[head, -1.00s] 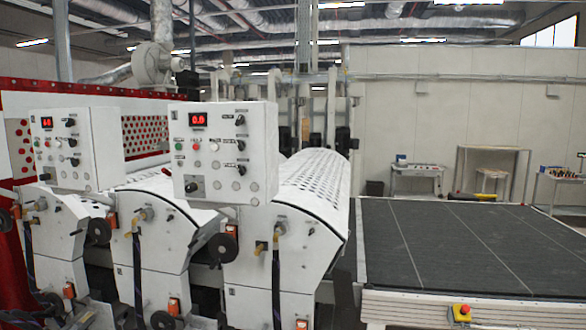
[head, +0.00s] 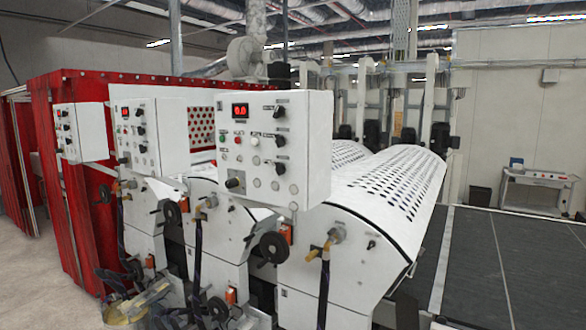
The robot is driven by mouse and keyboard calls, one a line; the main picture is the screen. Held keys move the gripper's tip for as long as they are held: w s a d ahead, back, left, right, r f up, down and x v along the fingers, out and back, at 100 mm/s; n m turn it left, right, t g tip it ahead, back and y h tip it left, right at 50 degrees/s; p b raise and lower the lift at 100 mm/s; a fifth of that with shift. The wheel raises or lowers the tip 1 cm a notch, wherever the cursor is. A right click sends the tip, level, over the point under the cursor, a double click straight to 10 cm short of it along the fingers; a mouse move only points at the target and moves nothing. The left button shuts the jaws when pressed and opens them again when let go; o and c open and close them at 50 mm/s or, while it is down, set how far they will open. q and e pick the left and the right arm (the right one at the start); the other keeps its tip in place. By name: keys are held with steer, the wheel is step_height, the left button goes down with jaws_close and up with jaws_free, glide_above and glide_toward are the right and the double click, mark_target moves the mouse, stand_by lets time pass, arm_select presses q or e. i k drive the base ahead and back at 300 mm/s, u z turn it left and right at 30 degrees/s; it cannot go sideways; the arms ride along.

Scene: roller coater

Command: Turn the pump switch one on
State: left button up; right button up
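The nearest control box (head: 262,146) is a white panel on the roller coater. It has a red digital display (head: 240,110), black rotary switches on its right side, small coloured buttons and a larger black knob (head: 235,182) at lower left. An upper black switch (head: 279,112) and a lower one (head: 280,168) stand out. The labels are too small to read, so I cannot tell which is pump switch one. A second control box (head: 150,135) and a third (head: 80,132) stand further left. Neither of my grippers is in view.
White rollers with perforated covers (head: 385,185) stand behind the boxes. Black handwheels (head: 273,247) and hoses stick out at the machine's front. A dark conveyor bed (head: 480,265) lies at right. Red curtains (head: 75,190) hang at left, with open floor (head: 35,275) beside them.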

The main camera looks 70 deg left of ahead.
mark_target(280, 167)
steer(key=u, duration=0.4)
steer(key=i, duration=0.7)
steer(key=u, duration=0.65)
